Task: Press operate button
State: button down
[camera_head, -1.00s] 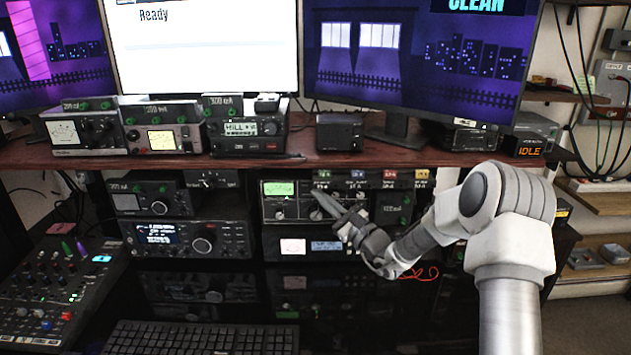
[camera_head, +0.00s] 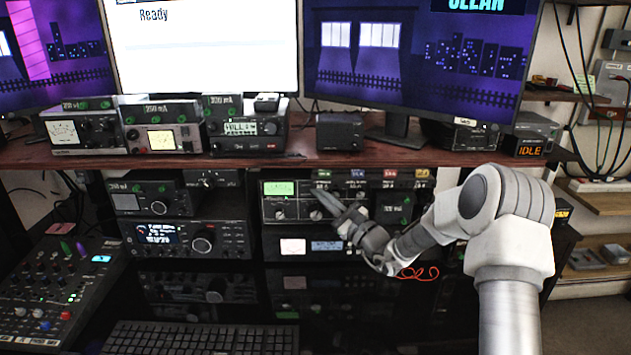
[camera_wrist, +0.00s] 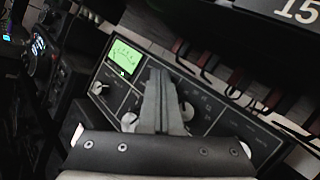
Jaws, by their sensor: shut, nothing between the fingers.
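A dark tuner unit (camera_head: 268,209) with a lit green meter (camera_head: 278,188) and round knobs stands on the shelf under the desk top. In the wrist view the tuner's panel (camera_wrist: 113,75) is tilted, with its green meter (camera_wrist: 124,57) left of the fingers and pale knobs on both sides of them. My gripper (camera_head: 326,200) is shut and empty, its fingertips in front of the panel, right of the meter. The fingertips (camera_wrist: 158,72) hide part of the panel in the wrist view. Whether they touch it I cannot tell. I cannot make out which control is the operate button.
A unit with a white meter (camera_head: 292,246) sits directly below the tuner. Small coloured displays (camera_head: 357,174) line the space above its right side. Other radios (camera_head: 186,238) stand to the left. A keyboard (camera_head: 200,338) lies in front.

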jog(key=shift+s, duration=0.5)
jog(key=s, duration=0.6)
jog(key=shift+p, duration=0.3)
